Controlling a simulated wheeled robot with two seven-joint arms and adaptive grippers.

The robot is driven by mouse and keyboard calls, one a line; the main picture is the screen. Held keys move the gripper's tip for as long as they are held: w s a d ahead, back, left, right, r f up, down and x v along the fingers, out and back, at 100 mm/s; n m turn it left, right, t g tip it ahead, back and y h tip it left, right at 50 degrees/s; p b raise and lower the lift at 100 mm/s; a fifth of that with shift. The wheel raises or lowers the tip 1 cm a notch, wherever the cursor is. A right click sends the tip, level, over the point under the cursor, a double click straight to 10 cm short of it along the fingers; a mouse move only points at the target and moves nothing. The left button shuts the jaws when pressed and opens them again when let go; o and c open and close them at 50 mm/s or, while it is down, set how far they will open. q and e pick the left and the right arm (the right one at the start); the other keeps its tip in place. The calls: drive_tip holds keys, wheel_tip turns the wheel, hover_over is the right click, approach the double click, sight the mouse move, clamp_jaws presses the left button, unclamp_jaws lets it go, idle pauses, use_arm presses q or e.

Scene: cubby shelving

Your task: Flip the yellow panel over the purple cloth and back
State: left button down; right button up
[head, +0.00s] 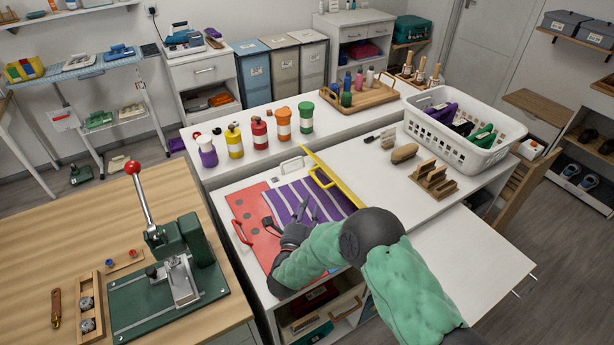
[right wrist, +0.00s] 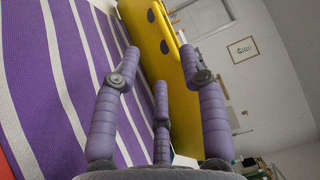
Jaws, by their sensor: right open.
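The purple cloth (head: 290,202) with white stripes lies flat on the white counter, and it fills the left of the right wrist view (right wrist: 60,85). The yellow panel (head: 338,178) stands tilted up along the cloth's right side, seen nearly edge-on, with a yellow handle (head: 321,178) on its left face. In the right wrist view the yellow panel (right wrist: 160,100) shows dark round spots beyond my fingers. My right gripper (head: 293,212) is open and empty over the cloth, left of the panel; its spread fingers (right wrist: 160,62) show no clear contact with it. My left gripper is out of view.
A red panel (head: 252,217) with dark spots and a handle lies left of the cloth. Several bottles (head: 259,132) stand behind. A white basket (head: 465,130), brushes (head: 404,153) and a wooden rack (head: 434,180) are at right. A green press (head: 170,270) stands at left.

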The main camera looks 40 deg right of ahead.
sight(316, 181)
drive_tip(key=b+x, duration=0.2)
drive_tip(key=x, duration=0.8)
drive_tip(key=shift+d, duration=0.15)
drive_tip(key=shift+c, duration=0.3)
clamp_jaws()
